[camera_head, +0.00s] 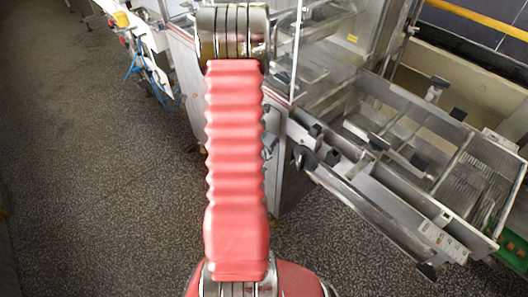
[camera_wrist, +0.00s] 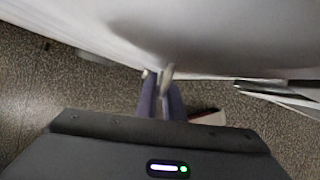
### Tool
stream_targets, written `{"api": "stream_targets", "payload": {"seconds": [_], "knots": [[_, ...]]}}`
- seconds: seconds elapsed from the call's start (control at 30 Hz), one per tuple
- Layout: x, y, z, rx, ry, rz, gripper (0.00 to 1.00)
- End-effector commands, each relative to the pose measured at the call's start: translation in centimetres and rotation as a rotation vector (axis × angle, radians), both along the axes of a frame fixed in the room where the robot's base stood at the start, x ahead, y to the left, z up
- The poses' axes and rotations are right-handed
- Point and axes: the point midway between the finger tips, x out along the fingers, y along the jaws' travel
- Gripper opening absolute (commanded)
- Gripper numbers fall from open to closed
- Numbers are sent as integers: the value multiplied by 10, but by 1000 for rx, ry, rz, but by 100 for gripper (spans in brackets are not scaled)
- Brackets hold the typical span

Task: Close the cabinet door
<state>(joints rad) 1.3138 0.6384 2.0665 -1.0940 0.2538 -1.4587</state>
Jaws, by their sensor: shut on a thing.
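In the wrist view my gripper (camera_wrist: 165,98) has its two dark fingers close together. They are shut on a narrow metal piece (camera_wrist: 166,74) that looks like a handle. The piece stands against a pale, smooth panel (camera_wrist: 225,35) that fills the top of this view and looks like the cabinet door. The panel's lower edge runs across the picture above the floor. In the head view my red arm hides the gripper and whatever it holds. The steel cabinet (camera_head: 183,47) shows partly behind the arm; I cannot tell the door's angle there.
A steel frame with a mesh conveyor (camera_head: 482,178) and black knobs juts out at the right. Its rail (camera_head: 355,208) reaches low toward the front. A blue-and-white object (camera_head: 150,65) stands at upper left. The speckled floor (camera_head: 95,180) at left is clear.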

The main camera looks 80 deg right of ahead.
Motion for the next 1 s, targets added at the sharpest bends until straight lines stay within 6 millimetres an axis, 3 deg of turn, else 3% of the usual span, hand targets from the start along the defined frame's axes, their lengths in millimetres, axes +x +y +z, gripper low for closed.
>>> {"api": "stream_targets", "payload": {"seconds": [0.2, 0.23, 0.47, 0.8, 1.0], "knots": [[-4, -6, 5, -10, 6, -6, 0], [-4, -6, 5, -10, 6, -6, 9], [-4, -7, 5, -12, 6, -5, 26], [-3, -6, 7, -13, 6, -4, 26], [0, -3, 19, -16, 5, -5, 26]]}}
